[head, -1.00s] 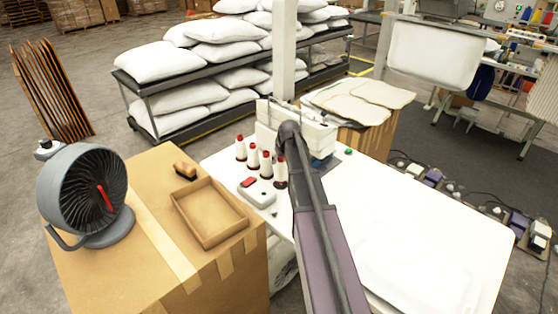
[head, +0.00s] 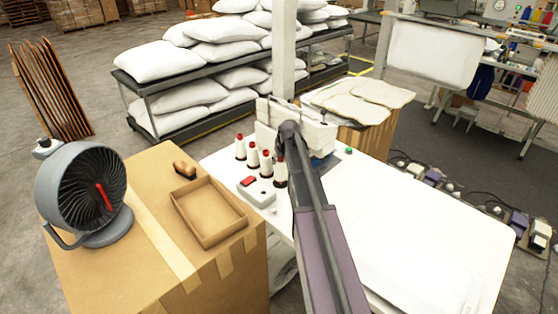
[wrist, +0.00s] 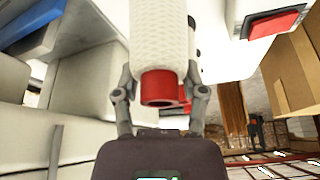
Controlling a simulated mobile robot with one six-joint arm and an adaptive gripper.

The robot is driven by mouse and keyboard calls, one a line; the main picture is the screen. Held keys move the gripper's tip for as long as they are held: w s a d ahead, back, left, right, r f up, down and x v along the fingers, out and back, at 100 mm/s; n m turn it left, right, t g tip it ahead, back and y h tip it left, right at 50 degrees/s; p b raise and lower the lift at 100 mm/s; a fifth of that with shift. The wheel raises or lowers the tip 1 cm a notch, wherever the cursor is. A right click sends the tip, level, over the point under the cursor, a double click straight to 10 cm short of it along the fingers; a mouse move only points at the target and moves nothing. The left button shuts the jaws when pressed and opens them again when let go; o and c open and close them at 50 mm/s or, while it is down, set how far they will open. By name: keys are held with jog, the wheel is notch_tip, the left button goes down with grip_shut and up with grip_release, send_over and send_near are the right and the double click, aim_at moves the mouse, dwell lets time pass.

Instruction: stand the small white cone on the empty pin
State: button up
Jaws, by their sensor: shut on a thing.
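My gripper (wrist: 162,95) is shut on a white cone (wrist: 158,40) in the wrist view. The cone has a textured white body and a red hollow end (wrist: 160,90) facing the camera, with one finger on each side. In the head view my arm hides most of the gripper. I cannot make out the empty pin.
A pale box with a red button (head: 256,189) lies in front of the cones; its red button shows in the wrist view (wrist: 274,24). A cardboard box to the left bears a shallow tray (head: 243,220), a brush (head: 185,169) and a fan (head: 80,195). The white table's (head: 385,195) right side has clear room.

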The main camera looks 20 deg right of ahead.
jog(key=shift+f+b, duration=0.8)
jog(key=shift+f, duration=0.1)
dwell(0.6)
jog(key=o, duration=1.3)
jog(key=shift+r, duration=0.2)
jog(key=shift+r+p, duration=4.85)
jog(key=shift+p, duration=0.2)
jog(key=shift+f, duration=0.1)
